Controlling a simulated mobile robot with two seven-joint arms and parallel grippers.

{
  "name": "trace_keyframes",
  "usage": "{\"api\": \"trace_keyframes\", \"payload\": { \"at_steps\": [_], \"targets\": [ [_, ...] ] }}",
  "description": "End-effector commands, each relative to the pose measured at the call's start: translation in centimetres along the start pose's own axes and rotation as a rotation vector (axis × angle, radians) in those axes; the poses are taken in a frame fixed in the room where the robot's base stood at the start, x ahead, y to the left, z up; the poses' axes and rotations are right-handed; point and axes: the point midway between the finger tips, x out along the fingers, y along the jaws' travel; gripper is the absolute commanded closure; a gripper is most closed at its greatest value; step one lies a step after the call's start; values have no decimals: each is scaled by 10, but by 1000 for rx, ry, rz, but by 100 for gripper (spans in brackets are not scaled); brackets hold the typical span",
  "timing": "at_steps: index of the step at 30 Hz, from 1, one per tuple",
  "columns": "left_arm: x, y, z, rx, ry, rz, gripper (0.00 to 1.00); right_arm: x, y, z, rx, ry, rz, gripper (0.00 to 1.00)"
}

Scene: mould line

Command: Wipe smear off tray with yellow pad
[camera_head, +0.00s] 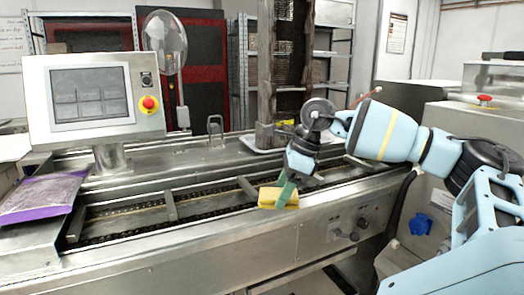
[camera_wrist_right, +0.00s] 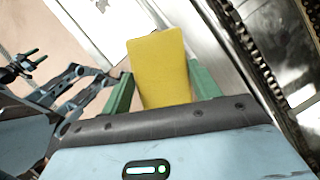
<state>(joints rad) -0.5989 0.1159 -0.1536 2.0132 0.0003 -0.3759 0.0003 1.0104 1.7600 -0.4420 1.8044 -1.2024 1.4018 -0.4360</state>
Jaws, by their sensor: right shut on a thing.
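My right gripper (camera_head: 284,194) is shut on the yellow pad (camera_head: 276,200), over the front edge of the conveyor line. In the right wrist view the yellow pad (camera_wrist_right: 160,70) stands between the green fingers of the right gripper (camera_wrist_right: 160,88). The pale tray (camera_head: 258,148) lies behind the gripper at the back of the line, partly hidden by the arm and a dark column. I cannot make out a smear on it.
A control panel (camera_head: 92,95) with a red stop button stands on the left. A purple-edged bag (camera_head: 40,198) lies at the far left. Chain rails with crossbars (camera_head: 170,208) run along the line. A metal housing (camera_head: 440,110) stands at the right.

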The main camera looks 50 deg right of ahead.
Motion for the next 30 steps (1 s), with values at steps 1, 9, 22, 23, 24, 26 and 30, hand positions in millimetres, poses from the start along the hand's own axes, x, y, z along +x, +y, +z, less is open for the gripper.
{"api": "trace_keyframes", "payload": {
  "at_steps": [1, 9, 22, 23, 24, 26, 30],
  "targets": [
    [2, 0, -2, -1, 5, 0, 39, 25, 8, 5, -110, -7, 56, 57],
    [8, 0, -11, -3, 25, 0, 39, 110, 57, 44, -701, -6, 292, 57],
    [35, 4, 59, -19, -76, 12, 39, 265, 177, 102, -1829, 7, 769, 57],
    [38, 4, 65, -20, -83, 12, 39, 274, 184, 104, -1899, 7, 798, 57],
    [42, 4, 72, -21, -91, 13, 39, 285, 192, 105, -1987, 7, 834, 57],
    [47, 4, 79, -22, -98, 14, 39, 297, 202, 107, -2101, 7, 881, 57],
    [55, 4, 86, -23, -102, 14, 39, 314, 216, 110, -2280, 6, 950, 57]
  ]
}}
